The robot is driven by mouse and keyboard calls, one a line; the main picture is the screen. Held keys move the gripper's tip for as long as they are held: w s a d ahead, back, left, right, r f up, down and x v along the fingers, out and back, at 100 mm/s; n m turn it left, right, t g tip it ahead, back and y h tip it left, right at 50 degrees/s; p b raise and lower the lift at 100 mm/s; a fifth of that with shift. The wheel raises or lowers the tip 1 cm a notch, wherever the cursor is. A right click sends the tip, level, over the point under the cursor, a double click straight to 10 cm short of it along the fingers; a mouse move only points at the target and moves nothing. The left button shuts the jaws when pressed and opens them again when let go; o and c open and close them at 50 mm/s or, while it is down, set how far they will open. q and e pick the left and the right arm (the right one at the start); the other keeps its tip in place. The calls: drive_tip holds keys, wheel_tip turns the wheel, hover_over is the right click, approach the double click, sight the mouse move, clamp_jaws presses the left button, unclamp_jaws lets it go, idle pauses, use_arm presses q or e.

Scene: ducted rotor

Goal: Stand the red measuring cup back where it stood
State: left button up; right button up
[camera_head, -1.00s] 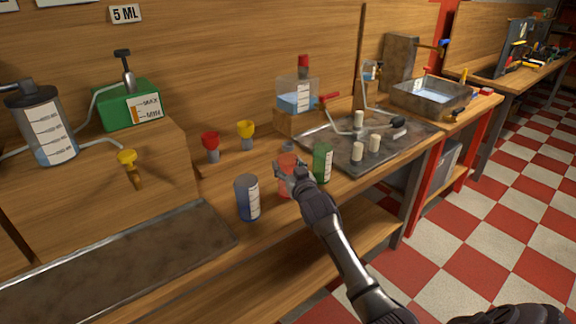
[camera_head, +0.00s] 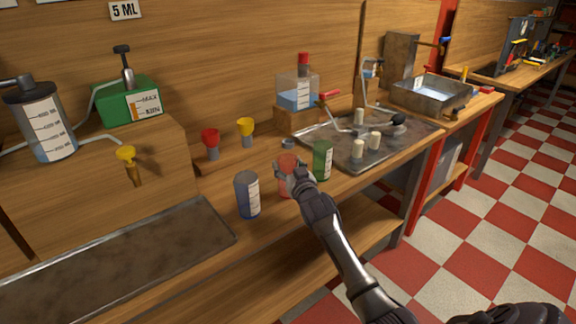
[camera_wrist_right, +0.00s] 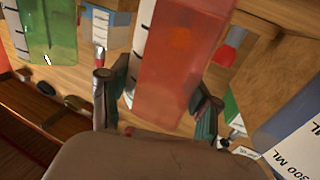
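The red measuring cup (camera_head: 287,165) stands upright on the wooden bench, between the blue measuring cup (camera_head: 247,195) and the green measuring cup (camera_head: 322,160). My right gripper (camera_head: 293,180) is low at its front side. In the right wrist view the red cup (camera_wrist_right: 180,60) fills the space between the two fingers (camera_wrist_right: 160,103), one on each side and very near its wall. I cannot tell whether the fingers press on it. The green cup (camera_wrist_right: 48,30) and blue cup (camera_wrist_right: 295,125) flank it there too. My left gripper is not in view.
A metal tray (camera_head: 330,136) with several pale pegs lies to the right. A small grey piece (camera_head: 288,143) lies behind the red cup. A long metal plate (camera_head: 110,260) covers the bench at left.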

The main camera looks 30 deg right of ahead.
drive_tip(key=o, duration=0.5)
drive_tip(key=shift+c, duration=0.2)
drive_tip(key=shift+s, duration=0.1)
drive_tip(key=v, duration=1.1)
drive_tip(key=shift+s, duration=0.4)
